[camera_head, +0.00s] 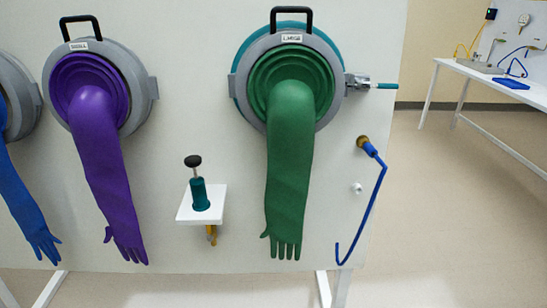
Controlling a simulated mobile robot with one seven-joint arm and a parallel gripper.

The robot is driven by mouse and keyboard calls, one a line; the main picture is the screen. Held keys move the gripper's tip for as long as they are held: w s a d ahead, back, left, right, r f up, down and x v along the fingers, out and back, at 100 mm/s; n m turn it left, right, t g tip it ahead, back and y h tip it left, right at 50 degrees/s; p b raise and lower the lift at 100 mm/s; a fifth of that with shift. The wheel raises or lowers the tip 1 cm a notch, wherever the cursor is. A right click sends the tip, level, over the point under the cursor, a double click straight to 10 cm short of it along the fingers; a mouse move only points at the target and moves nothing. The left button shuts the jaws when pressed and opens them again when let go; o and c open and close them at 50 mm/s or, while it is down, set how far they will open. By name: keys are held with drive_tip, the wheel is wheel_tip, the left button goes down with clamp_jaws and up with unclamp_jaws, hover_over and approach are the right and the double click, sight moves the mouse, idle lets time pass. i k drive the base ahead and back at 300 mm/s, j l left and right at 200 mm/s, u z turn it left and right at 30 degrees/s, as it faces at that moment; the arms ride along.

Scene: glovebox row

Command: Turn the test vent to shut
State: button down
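A small metal valve-like fitting (356,80) with a teal lever (381,86) sticks out from the right side of the green glove's port ring (238,84). The lever points right, about level. It may be the test vent, but no readable label says so. Below it, a brass fitting (362,142) on the panel carries a blue hose (378,195) that hangs down and ends in a hook. A small pale knob (357,188) sits on the panel left of the hose. My gripper is not in view.
A green glove (291,160), a purple glove (100,165) and a blue glove (22,195) hang out from the white panel (200,110). A white shelf (185,213) holds a teal, black-knobbed device (198,190). Floor at right is clear up to a far table (500,72).

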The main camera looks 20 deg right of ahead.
sight(210, 238)
drive_tip(key=i, duration=0.8)
drive_tip(key=k+j+z, duration=0.35)
drive_tip(key=z, duration=0.15)
drive_tip(key=k+j+z, duration=0.5)
drive_tip(key=i+l, duration=0.05)
drive_tip(key=i, duration=0.05)
